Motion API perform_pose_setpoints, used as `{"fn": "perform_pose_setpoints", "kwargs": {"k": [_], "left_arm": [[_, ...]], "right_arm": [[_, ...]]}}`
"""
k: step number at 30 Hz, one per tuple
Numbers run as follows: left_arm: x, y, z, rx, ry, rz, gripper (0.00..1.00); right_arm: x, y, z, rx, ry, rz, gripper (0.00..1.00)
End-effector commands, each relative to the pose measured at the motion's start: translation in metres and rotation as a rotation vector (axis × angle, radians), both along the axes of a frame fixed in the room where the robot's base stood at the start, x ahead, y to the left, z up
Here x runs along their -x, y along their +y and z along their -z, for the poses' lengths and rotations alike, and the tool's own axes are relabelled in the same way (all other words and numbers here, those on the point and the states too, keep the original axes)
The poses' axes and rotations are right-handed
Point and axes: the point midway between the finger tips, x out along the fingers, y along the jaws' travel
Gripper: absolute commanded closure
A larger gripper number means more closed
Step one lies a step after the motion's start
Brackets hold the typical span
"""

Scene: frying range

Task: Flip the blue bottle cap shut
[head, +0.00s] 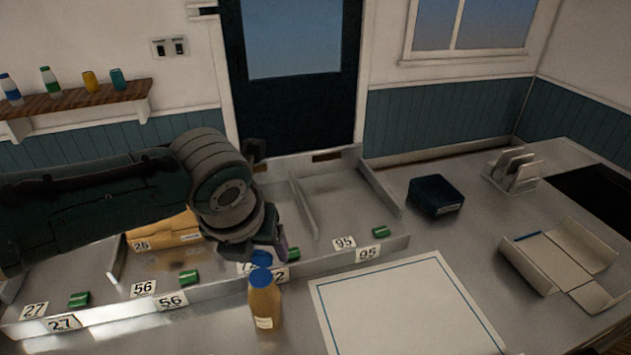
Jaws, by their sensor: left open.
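An amber bottle (266,305) with a blue cap (261,278) stands upright on the metal counter, in front of the low divider wall. A second blue part shows just above the cap, looking like its raised lid; its hinge is too small to make out. My left gripper (268,250) reaches in from the left and is open, close above and behind the cap. Its fingers are partly hidden by its own wrist, and I cannot tell whether it touches the lid. My right gripper is out of view.
A divided metal tray (330,215) with numbered labels and green pieces lies behind the bottle. A white blue-lined mat (415,305) lies right of it. Further right are a dark blue bin (436,195), an open carton (560,262) and a white rack (513,172).

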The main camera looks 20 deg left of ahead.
Motion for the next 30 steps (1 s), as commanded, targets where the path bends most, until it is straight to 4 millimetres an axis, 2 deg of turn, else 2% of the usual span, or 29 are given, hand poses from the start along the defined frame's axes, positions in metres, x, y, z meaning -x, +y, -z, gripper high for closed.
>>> {"fn": "perform_pose_setpoints", "kwargs": {"k": [4, 13, 30], "left_arm": [[-0.0024, 0.0005, 0.0072, 0.001, 0.001, -0.001, 0.26], [-0.0029, 0.0006, 0.0076, 0.0, 0.0, 0.0, 0.26], [-0.0026, 0.001, 0.0076, -0.001, 0.001, 0.0, 0.9]], "right_arm": [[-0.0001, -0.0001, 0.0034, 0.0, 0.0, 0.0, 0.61], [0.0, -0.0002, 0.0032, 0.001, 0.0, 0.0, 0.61], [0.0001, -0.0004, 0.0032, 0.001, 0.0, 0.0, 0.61]]}}
